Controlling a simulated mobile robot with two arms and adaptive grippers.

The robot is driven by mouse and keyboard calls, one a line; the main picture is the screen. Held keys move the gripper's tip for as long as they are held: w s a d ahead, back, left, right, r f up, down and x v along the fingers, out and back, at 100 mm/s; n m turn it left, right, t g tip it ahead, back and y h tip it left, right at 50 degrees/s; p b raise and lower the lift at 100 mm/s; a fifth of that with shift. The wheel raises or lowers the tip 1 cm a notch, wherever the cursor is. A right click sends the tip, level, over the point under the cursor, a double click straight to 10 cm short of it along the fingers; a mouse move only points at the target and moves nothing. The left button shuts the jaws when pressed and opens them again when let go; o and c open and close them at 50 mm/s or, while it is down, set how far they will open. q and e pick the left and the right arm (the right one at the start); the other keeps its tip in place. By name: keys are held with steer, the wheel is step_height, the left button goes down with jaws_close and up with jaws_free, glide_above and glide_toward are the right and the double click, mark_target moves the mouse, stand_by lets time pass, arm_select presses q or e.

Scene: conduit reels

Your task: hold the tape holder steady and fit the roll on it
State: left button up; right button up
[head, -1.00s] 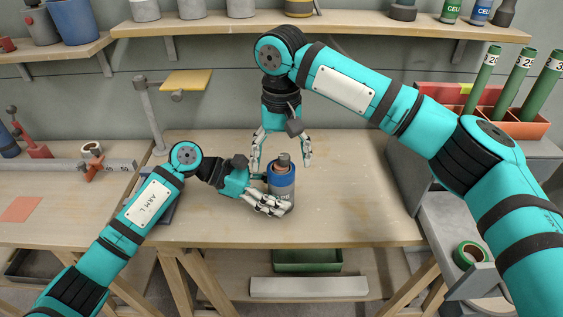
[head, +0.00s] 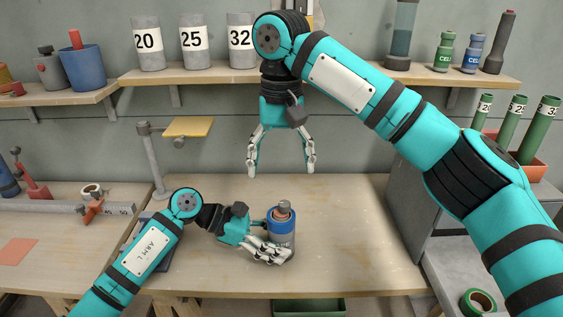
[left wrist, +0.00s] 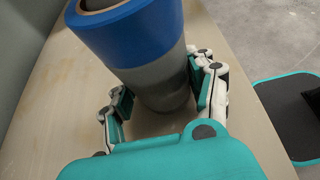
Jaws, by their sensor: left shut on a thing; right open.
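The tape holder (head: 285,242) stands upright on the workbench, a grey cylinder with a short post showing at the top. A blue roll (head: 274,228) sits around its upper part, with the post coming up through the middle. In the left wrist view the blue roll (left wrist: 135,35) shows a tan inner rim above the grey holder (left wrist: 158,85). My left gripper (head: 277,251) is shut on the holder's grey body, below the roll, with a finger on each side. My right gripper (head: 281,168) is open and empty, straight above the holder and clear of it.
The workbench (head: 350,225) is clear right of the holder. A grey stand with a yellow plate (head: 188,127) rises behind my left arm. Shelves with numbered cylinders (head: 191,40) run along the wall. A green tape roll (head: 478,302) lies at the lower right.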

arm_select(q)
steer(key=o, duration=0.9)
